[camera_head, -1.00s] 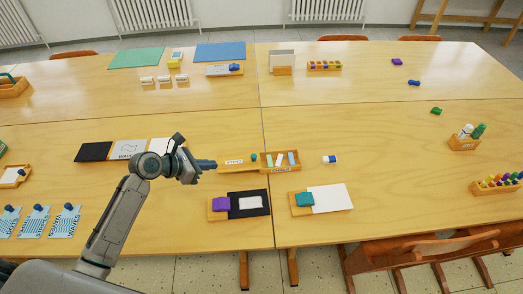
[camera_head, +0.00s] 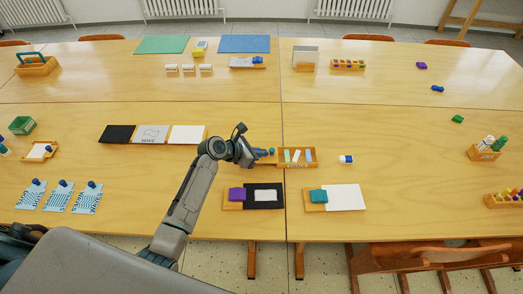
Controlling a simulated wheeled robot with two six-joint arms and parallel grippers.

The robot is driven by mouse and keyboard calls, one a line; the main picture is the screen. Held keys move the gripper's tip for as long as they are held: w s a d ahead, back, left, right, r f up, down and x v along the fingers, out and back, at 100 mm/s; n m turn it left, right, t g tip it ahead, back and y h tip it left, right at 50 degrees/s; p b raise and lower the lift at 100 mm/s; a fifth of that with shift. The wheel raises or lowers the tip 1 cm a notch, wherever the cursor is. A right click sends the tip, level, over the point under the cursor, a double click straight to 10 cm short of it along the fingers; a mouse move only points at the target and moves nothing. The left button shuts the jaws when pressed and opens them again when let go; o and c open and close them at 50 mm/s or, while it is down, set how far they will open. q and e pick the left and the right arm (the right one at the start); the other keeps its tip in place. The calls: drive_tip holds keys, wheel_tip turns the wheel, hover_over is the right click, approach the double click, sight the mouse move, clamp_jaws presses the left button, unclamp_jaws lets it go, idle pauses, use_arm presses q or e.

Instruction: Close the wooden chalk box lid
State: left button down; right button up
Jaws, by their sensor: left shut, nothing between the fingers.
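The wooden chalk box (camera_head: 298,164) lies open near the middle of the table, with white, green and blue chalk sticks inside. Its lid (camera_head: 267,162) extends to the left of the box and is mostly hidden behind my left gripper. A small green knob (camera_head: 272,152) shows at the lid's right part. My left gripper (camera_head: 262,153) is shut and empty, over or beside the lid, just left of the knob. I cannot tell whether it touches the lid. My right gripper is not in view.
A blue-and-white block (camera_head: 346,159) lies just right of the box. In front are a purple eraser (camera_head: 237,194) by a black-framed panel (camera_head: 266,197) and a teal eraser (camera_head: 318,196) by a white panel (camera_head: 347,198). Black, grey and white panels (camera_head: 187,135) lie behind the arm.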

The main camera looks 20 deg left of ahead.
use_arm(q)
drive_tip(key=shift+w+d, duration=0.2)
drive_tip(key=shift+w+d+r, duration=0.1)
drive_tip(key=shift+d, duration=0.2)
drive_tip(key=d+p, duration=0.1)
drive_tip(key=d, duration=0.1)
drive_tip(key=w+d+p, duration=0.1)
drive_tip(key=d, duration=0.1)
drive_tip(key=w+d+p, duration=0.1)
drive_tip(key=d, duration=0.1)
drive_tip(key=shift+d+r, duration=0.1)
drive_tip(key=shift+r, duration=0.1)
drive_tip(key=d, duration=0.2)
drive_tip(key=w+d+p, duration=0.1)
drive_tip(key=d, duration=0.2)
drive_tip(key=w+d, duration=0.1)
drive_tip(key=d, duration=0.1)
drive_tip(key=shift+w+d+f, duration=0.15)
drive_tip(key=shift+w+f, duration=0.1)
drive_tip(key=shift+f, duration=0.05)
